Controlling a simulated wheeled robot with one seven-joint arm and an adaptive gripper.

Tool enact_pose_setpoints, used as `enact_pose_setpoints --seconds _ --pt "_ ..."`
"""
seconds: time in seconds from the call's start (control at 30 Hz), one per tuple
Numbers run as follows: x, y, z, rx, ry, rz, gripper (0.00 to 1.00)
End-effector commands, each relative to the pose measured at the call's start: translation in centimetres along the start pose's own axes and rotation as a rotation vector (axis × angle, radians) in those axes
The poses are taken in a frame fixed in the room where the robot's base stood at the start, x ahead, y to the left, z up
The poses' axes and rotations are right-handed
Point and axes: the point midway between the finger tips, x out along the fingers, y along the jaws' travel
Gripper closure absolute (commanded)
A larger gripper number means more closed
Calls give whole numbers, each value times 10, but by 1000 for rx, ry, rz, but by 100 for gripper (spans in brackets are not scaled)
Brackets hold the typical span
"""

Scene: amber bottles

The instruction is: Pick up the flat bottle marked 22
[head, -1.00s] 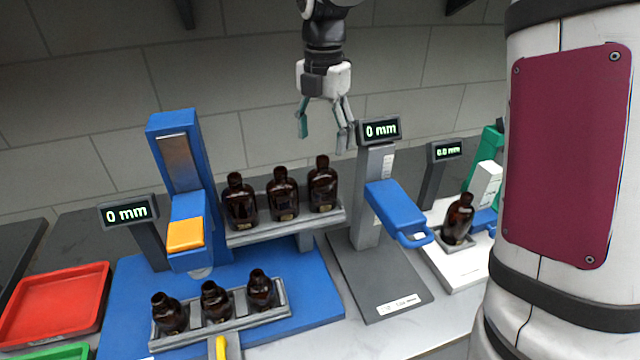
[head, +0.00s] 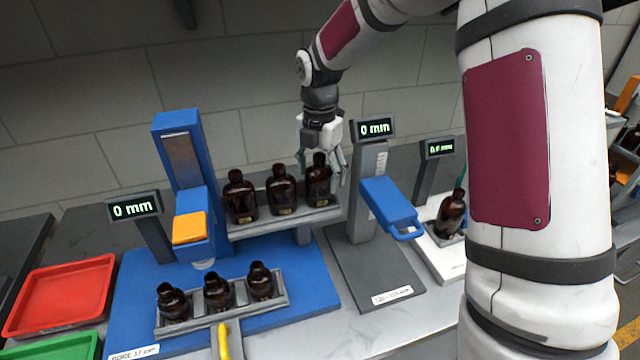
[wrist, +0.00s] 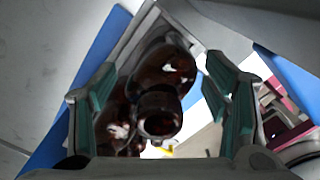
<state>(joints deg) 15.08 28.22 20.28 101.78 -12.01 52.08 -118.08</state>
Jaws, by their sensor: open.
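Several dark amber bottles stand in two rows. The upper rack (head: 262,229) holds three: left (head: 241,200), middle (head: 281,193) and right (head: 318,190). The lower tray (head: 200,324) holds three more bottles (head: 219,293). Their labels are too small to read, so I cannot tell which one is marked 22. My gripper (head: 321,170) is open at the right upper bottle, its fingers around the bottle's upper part. In the wrist view that bottle (wrist: 165,75) shows between the spread finger pads, with clear gaps at both sides. Another bottle (wrist: 117,130) shows beside the left finger.
A blue gauge column (head: 178,150) stands left of the rack. A grey gauge with a blue handle (head: 388,203) stands close on the right. Another bottle (head: 451,213) sits on a white stand further right. Red (head: 62,290) and green trays (head: 60,348) lie at left.

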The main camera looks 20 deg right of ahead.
Motion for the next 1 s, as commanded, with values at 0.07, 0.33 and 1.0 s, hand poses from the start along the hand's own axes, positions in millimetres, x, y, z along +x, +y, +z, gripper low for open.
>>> enact_pose_setpoints --seconds 0.07,0.33,1.0 --pt "0 0 0 0 0 0 30" --pt "0 0 0 0 0 0 87" --pt "-23 1 1 0 -2 1 100"
